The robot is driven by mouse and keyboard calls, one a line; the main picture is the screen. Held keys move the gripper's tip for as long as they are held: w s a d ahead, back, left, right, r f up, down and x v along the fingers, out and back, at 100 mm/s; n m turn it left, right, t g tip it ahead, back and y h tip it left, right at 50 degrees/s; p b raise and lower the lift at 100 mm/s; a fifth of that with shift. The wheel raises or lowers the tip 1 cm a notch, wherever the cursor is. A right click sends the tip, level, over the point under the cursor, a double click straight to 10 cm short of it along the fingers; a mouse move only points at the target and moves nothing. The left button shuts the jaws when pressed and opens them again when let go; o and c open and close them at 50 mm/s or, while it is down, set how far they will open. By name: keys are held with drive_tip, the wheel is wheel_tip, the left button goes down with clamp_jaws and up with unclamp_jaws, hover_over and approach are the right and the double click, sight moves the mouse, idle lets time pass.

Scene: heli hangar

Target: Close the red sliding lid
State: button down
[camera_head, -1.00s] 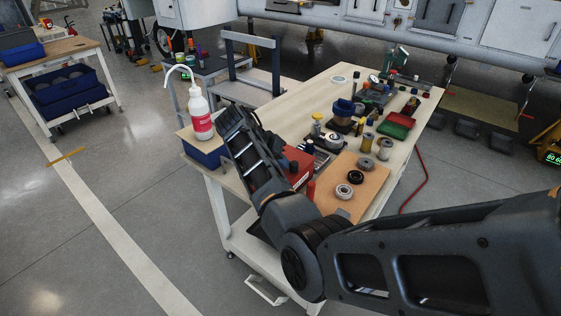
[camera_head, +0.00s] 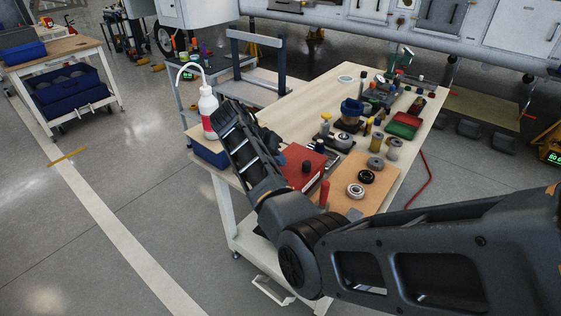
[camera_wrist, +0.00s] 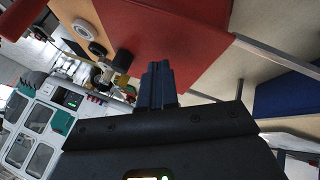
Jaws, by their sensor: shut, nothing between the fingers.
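The red box with its red lid (camera_head: 305,158) stands on the near part of the workbench, partly hidden by my arm. In the wrist view a broad red surface (camera_wrist: 165,35) fills the upper middle. My gripper (camera_wrist: 157,68) is shut and empty, its fingertips in front of or close to the lower edge of that surface; I cannot tell if they touch it. In the head view my arm hides the fingertips. How far the lid is slid is unclear.
A white bottle (camera_head: 208,112) with a bent spout stands left of my arm, above a blue bin (camera_head: 209,153). A red upright cylinder (camera_head: 324,193) and a wooden board (camera_head: 352,185) with rings lie right of the box. Several jars and a red-green tray (camera_head: 404,125) stand farther back.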

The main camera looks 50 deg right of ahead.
drive_tip(key=b+v, duration=0.1)
drive_tip(key=v, duration=0.8)
drive_tip(key=shift+r, duration=0.1)
